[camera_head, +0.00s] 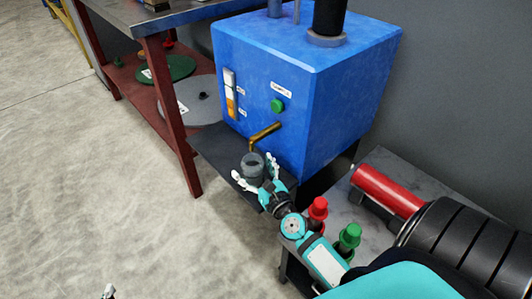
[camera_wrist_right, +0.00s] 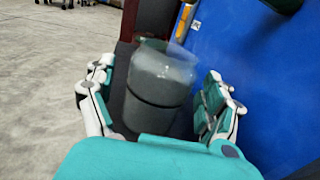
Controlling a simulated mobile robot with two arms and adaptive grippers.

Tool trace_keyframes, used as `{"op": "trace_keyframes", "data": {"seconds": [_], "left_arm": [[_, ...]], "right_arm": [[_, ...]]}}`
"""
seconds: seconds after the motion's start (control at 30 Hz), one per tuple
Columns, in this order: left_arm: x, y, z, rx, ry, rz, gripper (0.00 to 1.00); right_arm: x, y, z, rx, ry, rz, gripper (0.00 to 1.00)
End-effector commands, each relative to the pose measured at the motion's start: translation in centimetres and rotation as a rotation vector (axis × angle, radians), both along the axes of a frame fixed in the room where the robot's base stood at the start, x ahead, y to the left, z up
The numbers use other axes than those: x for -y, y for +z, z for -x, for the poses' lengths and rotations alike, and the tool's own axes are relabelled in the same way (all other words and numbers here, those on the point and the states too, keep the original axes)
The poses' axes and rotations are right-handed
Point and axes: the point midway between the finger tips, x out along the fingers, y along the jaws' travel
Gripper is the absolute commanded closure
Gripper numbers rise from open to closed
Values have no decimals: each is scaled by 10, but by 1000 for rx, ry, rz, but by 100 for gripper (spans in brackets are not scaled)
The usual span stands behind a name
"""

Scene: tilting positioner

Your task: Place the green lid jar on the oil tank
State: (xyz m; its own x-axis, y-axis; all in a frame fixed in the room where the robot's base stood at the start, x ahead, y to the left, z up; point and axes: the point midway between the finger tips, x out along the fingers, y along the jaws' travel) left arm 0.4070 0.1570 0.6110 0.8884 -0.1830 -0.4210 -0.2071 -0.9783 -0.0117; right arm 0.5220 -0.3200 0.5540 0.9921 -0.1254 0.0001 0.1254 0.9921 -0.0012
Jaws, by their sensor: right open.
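The oil tank (camera_head: 300,85) is a large blue box with a green button, a level gauge and a brass spout (camera_head: 264,134). A grey jar with a clear upper part (camera_head: 252,168) stands below the spout on the tank's black shelf (camera_head: 213,150). No green lid can be made out on it. My right gripper (camera_head: 256,172) is open, with its fingers on either side of this jar. In the right wrist view the jar (camera_wrist_right: 158,88) stands between the spread fingers (camera_wrist_right: 160,105). A fingertip of my left gripper (camera_head: 108,292) shows at the bottom edge.
A green-topped container (camera_head: 349,237) and a red-topped one (camera_head: 318,208) stand on a grey table (camera_head: 400,170) at the right, near my right arm. A red cylinder (camera_head: 388,190) lies behind them. A red-framed workbench (camera_head: 168,110) stands at the left. The floor is clear.

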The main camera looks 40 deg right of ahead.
Motion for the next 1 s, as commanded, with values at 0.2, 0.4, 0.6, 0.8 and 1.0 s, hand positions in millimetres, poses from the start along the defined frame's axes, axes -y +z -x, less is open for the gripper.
{"op": "trace_keyframes", "data": {"seconds": [0.2, 0.4, 0.6, 0.8, 1.0], "left_arm": [[6, 18, -11, 117, -9, 27, 11], [12, 43, -20, 261, -19, 62, 11], [15, 57, -24, 337, -23, 83, 11], [16, 60, -24, 350, -23, 85, 11], [16, 60, -24, 349, -23, 85, 11]], "right_arm": [[-7, -3, 51, -6, 3, 0, 14], [-11, -3, 88, -5, 3, 1, 14], [-13, -2, 105, -3, 1, 0, 14], [-22, 5, 105, -1, 24, 69, 14], [-86, 41, 94, 30, 182, 732, 14]]}}
